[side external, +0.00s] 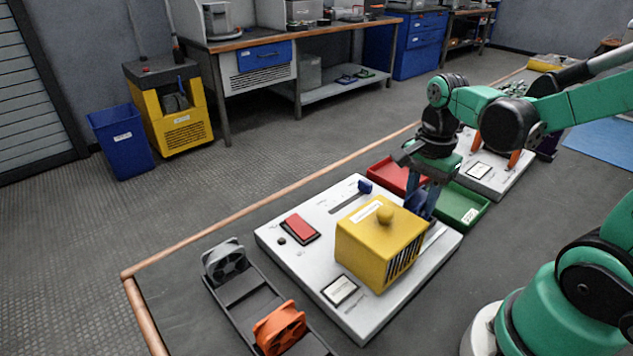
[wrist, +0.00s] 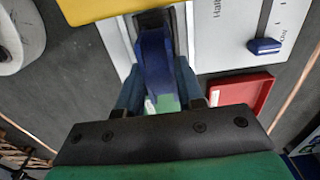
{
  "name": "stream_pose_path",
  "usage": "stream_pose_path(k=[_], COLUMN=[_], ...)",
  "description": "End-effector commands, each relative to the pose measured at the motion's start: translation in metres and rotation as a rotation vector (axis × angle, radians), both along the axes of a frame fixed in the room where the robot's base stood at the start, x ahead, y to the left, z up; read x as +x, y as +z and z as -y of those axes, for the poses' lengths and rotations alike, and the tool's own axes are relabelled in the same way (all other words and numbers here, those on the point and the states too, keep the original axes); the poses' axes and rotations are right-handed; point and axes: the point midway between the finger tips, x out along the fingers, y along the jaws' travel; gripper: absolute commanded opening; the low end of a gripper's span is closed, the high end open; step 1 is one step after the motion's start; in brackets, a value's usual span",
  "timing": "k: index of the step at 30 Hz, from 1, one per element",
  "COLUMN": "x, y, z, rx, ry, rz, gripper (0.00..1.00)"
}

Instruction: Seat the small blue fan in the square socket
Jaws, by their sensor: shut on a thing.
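The small blue fan (side external: 414,203) is between the fingers of my gripper (side external: 427,200), just behind the yellow cover with a round knob (side external: 372,238). In the wrist view the blue fan (wrist: 155,62) stands edge-on between the two blue-grey fingers of my gripper (wrist: 157,82), which are shut on it. The fan is over the far side of the white panel (side external: 330,268), at a pale channel beside the cover. I cannot make out the square socket; the fan, cover and fingers hide that area. Whether the fan touches the panel is unclear.
A red tray (side external: 388,178) and a green tray (side external: 470,203) lie behind the panel. A blue slider knob (side external: 365,187) and a red switch (side external: 300,228) are on the panel. A black rack (side external: 240,290) holds a grey fan (side external: 225,262) and an orange fan (side external: 279,328).

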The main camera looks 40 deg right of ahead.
Motion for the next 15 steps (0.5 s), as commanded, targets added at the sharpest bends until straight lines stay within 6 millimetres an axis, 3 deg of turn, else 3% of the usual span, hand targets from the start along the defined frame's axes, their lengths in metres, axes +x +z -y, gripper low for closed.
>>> stream_pose_path(k=[15], x=[0.0], y=[-0.0046], z=[0.0], rx=[0.0], ry=[0.0], rz=[0.0], gripper=[0.0])
